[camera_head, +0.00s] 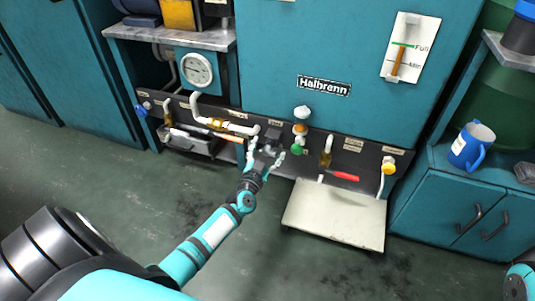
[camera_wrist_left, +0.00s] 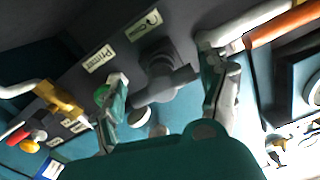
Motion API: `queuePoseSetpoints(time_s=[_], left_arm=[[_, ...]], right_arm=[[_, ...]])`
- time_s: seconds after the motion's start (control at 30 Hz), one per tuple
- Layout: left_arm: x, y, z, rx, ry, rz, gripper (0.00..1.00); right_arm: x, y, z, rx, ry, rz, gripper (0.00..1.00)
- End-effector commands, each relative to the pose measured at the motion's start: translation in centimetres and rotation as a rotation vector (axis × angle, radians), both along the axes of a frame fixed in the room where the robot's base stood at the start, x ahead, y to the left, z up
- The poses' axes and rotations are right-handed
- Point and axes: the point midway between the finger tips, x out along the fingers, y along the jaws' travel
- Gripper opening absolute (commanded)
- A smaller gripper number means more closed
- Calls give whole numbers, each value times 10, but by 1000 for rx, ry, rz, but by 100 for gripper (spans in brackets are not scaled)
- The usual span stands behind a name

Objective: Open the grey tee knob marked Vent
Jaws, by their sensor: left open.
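A grey tee knob (camera_wrist_left: 163,82) sticks out of the dark panel strip in the left wrist view. In the head view it is a dark shape (camera_head: 273,136) partly hidden behind my left gripper. The small plate (camera_wrist_left: 144,25) near it is too blurred to read for certain, so I cannot confirm the Vent mark. My left gripper (camera_head: 265,153) is open at the panel. In the left wrist view its fingers (camera_wrist_left: 168,88) stand on either side of the tee knob, with no clear contact. My right gripper is out of view.
A green knob (camera_head: 296,150) sits just right of the gripper, under white and orange ones. A red-handled valve (camera_head: 343,176) and a yellow knob (camera_head: 388,164) are farther right. Pipes run along the panel to the left. A pale tray (camera_head: 335,212) juts out below.

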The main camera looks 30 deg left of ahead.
Motion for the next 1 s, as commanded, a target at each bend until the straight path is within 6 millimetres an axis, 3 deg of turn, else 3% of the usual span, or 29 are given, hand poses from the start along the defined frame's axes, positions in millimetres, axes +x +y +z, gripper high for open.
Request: queuePoseSetpoints(time_s=[0.27, 0.7, 1.0], left_arm=[[2, 1, 1, 0, 0, 0, 77], [2, -1, 0, -1, 0, -2, 23], [2, -2, 0, -4, 1, -4, 21]], right_arm=[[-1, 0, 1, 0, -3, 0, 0], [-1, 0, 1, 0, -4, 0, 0], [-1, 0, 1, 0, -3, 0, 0]])
